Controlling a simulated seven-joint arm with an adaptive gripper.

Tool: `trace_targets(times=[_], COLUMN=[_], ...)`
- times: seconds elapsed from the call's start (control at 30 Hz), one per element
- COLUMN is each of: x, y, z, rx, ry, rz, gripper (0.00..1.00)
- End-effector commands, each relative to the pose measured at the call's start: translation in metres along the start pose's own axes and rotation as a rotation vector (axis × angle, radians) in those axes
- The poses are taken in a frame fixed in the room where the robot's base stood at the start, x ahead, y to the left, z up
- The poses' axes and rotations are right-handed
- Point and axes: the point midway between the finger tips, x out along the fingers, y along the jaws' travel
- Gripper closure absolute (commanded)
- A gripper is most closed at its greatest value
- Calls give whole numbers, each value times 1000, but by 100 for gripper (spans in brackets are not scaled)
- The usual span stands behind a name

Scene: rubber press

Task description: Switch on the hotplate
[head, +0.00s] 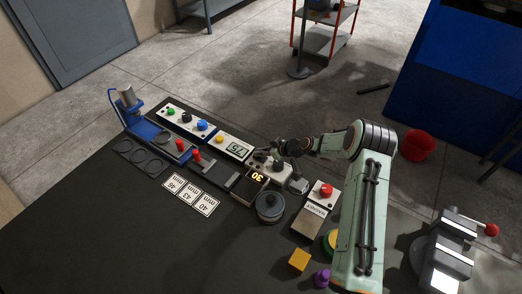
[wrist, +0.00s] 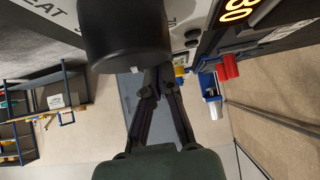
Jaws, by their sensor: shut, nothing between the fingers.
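The hotplate seems to be the pale unit with a dark top (head: 245,189) and a glowing orange 30 display (head: 257,177), near the middle of the bench. The display also shows at the upper right of the wrist view (wrist: 238,10). My gripper (head: 277,163) is low over the pale panel just behind the display. In the wrist view my gripper (wrist: 160,78) has its fingers together and empty, beside a large black cylinder (wrist: 125,35). I cannot tell whether they touch it. My gripper hides part of the panel, and no switch shows clearly.
A round dark lidded pot (head: 269,207) stands in front of the display. A red-knobbed box (head: 324,191) is to its right. A green 75 display (head: 236,149) and a button panel (head: 187,120) are to the left. A yellow cube (head: 299,259) lies nearer. The front left bench is clear.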

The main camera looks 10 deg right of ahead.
Motion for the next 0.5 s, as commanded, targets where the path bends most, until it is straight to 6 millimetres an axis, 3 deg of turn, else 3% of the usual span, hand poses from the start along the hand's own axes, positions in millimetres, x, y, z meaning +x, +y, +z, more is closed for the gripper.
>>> trace_targets(times=[0.5], x=[-3], y=[0], z=[6], rx=[0], ry=[-41], rz=[0], gripper=[100])
